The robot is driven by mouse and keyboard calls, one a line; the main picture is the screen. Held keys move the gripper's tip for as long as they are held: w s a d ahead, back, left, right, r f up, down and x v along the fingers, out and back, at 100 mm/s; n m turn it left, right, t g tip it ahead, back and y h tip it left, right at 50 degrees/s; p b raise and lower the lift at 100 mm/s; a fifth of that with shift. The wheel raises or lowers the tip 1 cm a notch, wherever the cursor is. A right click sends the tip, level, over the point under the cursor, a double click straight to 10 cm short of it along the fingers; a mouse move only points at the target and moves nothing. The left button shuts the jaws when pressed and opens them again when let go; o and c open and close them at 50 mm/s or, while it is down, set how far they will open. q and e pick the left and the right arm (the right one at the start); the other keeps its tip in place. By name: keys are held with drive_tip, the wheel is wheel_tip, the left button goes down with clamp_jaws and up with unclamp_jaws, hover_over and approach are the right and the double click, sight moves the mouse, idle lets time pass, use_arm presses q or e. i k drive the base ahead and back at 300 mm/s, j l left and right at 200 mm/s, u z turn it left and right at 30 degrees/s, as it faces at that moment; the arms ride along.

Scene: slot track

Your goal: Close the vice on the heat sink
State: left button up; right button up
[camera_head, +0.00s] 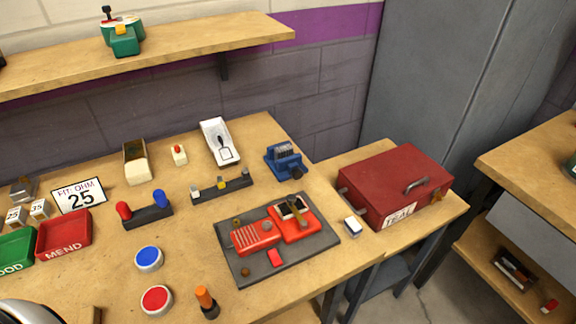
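A small blue vice (287,166) stands near the back right of the workbench, by its right edge.
A dark mat (240,279) with an opened red device (257,238) lies in front of the vice. A white tray (220,142) and a dark rack (221,189) stand left of it. A red toolbox (395,180) stands on the lower table to the right.

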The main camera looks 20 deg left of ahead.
sight(296, 173)
drive_tip(key=k+l+u, duration=0.25)
drive_tip(key=k, duration=0.3)
drive_tip(key=k+l+u, duration=0.1)
drive_tip(key=k+u, duration=0.15)
drive_tip(key=k, duration=0.35)
